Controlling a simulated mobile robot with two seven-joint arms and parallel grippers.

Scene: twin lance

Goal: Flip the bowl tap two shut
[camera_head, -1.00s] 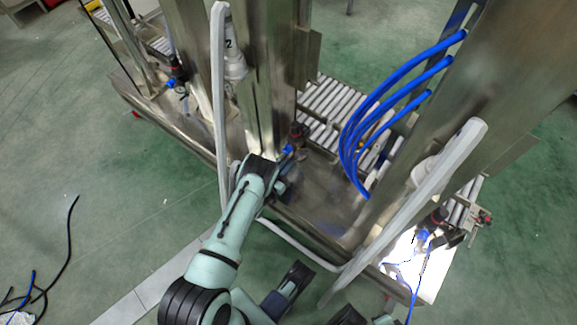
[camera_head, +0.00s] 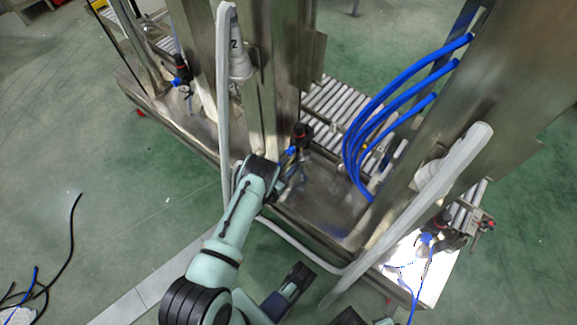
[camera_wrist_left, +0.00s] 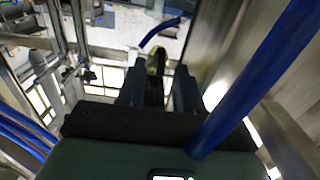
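The white cylinder marked 2 (camera_head: 240,66) hangs on the middle steel column. Below it, a black and red fitting with a blue part (camera_head: 300,138) stands by the column's foot; I take it for bowl tap two, but its lever is too small to read. My left gripper (camera_head: 287,171) is right at this fitting, its fingertips partly hidden. In the left wrist view, its two fingers (camera_wrist_left: 157,92) stand apart with a dark, slim thing between them; contact cannot be told. A dark end (camera_head: 290,284) at the bottom may be my right gripper; its fingers are unclear.
Blue hoses (camera_head: 400,95) arch right of the fitting; one blue hose (camera_wrist_left: 255,80) crosses close in the left wrist view. Grey rails (camera_head: 224,110) stand left and right (camera_head: 420,205). A roller conveyor (camera_head: 335,103) lies behind. Similar fittings are at left (camera_head: 181,72) and right (camera_head: 432,228).

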